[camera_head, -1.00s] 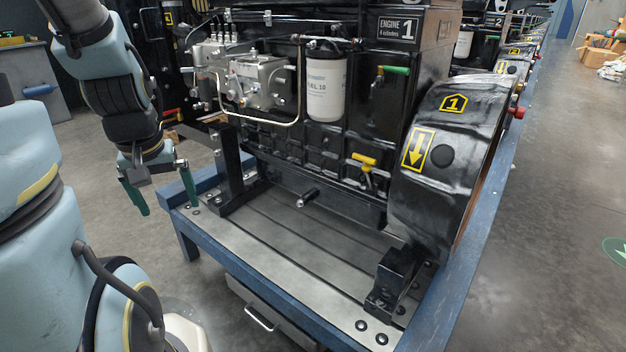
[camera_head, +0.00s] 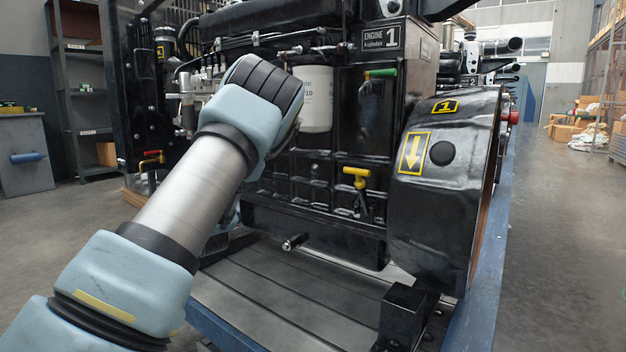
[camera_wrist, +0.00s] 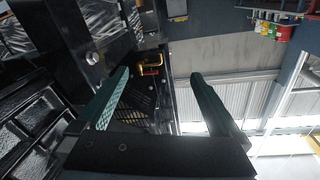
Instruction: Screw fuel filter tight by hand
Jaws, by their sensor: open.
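The fuel filter (camera_head: 316,101) is a white canister, upright on the side of the black engine (camera_head: 265,215) in the head view. My arm covers its left part. My gripper is hidden behind my arm in the head view. In the wrist view my gripper (camera_wrist: 155,92) is open, with its two green fingers apart and nothing between them. The filter cannot be made out in the wrist view, so the distance from my gripper to it cannot be told.
A yellow-handled valve (camera_head: 357,175) and a green handle (camera_head: 380,73) sit near the filter. The black flywheel cover (camera_head: 445,200) stands at the right. The engine rests on a blue-edged stand (camera_head: 467,315). Clear floor (camera_head: 565,240) lies at the right.

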